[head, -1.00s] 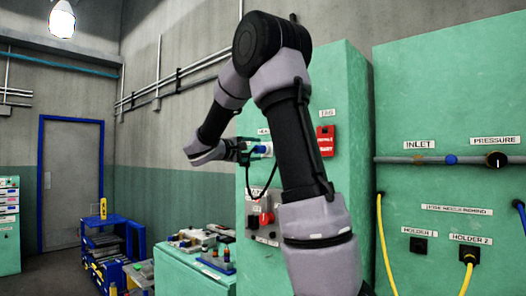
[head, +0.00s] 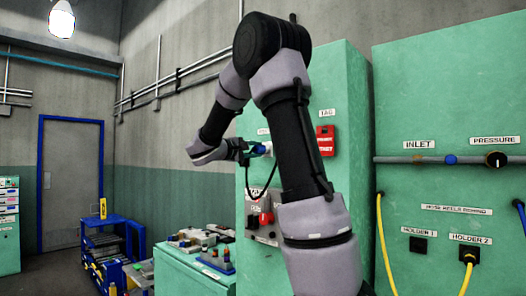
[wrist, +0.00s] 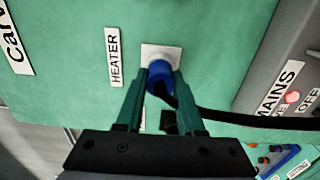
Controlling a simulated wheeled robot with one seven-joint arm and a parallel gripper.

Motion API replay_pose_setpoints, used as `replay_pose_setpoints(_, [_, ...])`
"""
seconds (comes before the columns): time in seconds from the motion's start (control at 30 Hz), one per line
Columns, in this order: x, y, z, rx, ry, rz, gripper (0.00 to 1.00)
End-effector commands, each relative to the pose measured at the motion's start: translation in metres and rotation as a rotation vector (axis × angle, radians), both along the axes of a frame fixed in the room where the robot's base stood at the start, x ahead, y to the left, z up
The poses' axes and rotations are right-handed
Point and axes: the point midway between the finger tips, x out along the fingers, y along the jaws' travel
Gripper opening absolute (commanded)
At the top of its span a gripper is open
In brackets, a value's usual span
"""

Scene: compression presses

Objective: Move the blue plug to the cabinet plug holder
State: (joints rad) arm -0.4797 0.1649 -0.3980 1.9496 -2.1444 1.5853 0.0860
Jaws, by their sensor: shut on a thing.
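The blue plug (wrist: 159,76) sits at a white square socket plate (wrist: 161,54) on the green cabinet, beside a HEATER label (wrist: 114,57). Its black cable runs off to the right. My gripper (wrist: 160,82) is shut on the plug, one finger on each side. In the head view my gripper (head: 244,152) and the blue plug (head: 258,149) are at the cabinet's left face. A small dark square (wrist: 169,122) shows between my fingers, partly hidden; I cannot tell if it is the plug holder.
A grey MAINS panel (wrist: 285,80) is right of the plug. A red box (head: 325,138) is on the cabinet front. The right cabinet has HOLDER 1 (head: 418,245) and HOLDER 2 (head: 467,256) with a yellow hose (head: 466,280). A green bench (head: 185,272) with small parts stands below.

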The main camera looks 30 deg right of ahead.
Motion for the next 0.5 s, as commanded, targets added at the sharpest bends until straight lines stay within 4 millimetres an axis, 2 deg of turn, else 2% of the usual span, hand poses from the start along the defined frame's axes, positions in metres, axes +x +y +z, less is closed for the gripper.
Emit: replay_pose_setpoints(0.5, [-0.004,0.014,0.0,0.0,0.0,0.003,0.0])
